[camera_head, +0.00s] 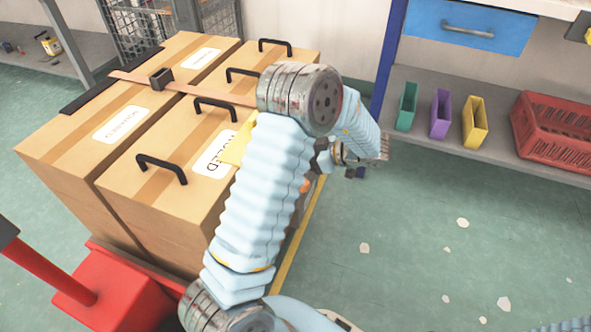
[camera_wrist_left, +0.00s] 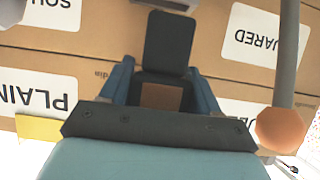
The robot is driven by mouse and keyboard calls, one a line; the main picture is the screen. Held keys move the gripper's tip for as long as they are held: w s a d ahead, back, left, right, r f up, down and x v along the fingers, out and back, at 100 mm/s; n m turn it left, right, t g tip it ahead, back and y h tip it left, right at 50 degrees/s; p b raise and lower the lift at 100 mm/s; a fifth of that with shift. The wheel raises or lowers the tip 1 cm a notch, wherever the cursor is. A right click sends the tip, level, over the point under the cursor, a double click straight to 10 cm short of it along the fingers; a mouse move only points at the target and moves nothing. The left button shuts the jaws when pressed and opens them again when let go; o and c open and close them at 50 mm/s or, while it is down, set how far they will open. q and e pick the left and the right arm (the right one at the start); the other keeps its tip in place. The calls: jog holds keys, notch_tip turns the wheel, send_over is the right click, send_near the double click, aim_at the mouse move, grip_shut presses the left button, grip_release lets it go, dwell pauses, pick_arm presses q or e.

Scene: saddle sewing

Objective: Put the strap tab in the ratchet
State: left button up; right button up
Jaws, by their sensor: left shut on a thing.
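My left gripper (camera_wrist_left: 160,80) is shut on the strap tab (camera_wrist_left: 170,45), a flat black piece that stands up between the two blue fingers in the left wrist view. A brown patch (camera_wrist_left: 160,96), perhaps strap, shows between the fingers. A grey part (camera_wrist_left: 165,4) is cut off at the top edge beyond the tab; I cannot tell whether it is the ratchet. In the head view a brown strap (camera_head: 210,92) crosses the boxes through a black buckle (camera_head: 161,79). My arm hides the strap's near end and most of the left gripper. The right gripper is out of view.
Cardboard boxes (camera_head: 75,150) with black handles stand on a red base. A yellow piece (camera_head: 237,146) sits at their edge. A grey rod (camera_wrist_left: 289,50) with an orange end is close on the right in the wrist view.

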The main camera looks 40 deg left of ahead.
pick_arm(q)
jog(key=shift+w+a+f, duration=0.1)
jog(key=shift+a+f, duration=0.25)
jog(key=shift+f, duration=0.15)
jog(key=f, duration=0.2)
jog(key=a+f+b, duration=0.1)
jog(key=f, duration=0.1)
jog(key=shift+w+a+f, duration=0.1)
jog(key=shift+w+f, duration=0.05)
jog(key=shift+f, duration=0.05)
jog(key=shift+c, duration=0.6)
jog(key=o, duration=1.3)
jog(key=shift+r, duration=0.1)
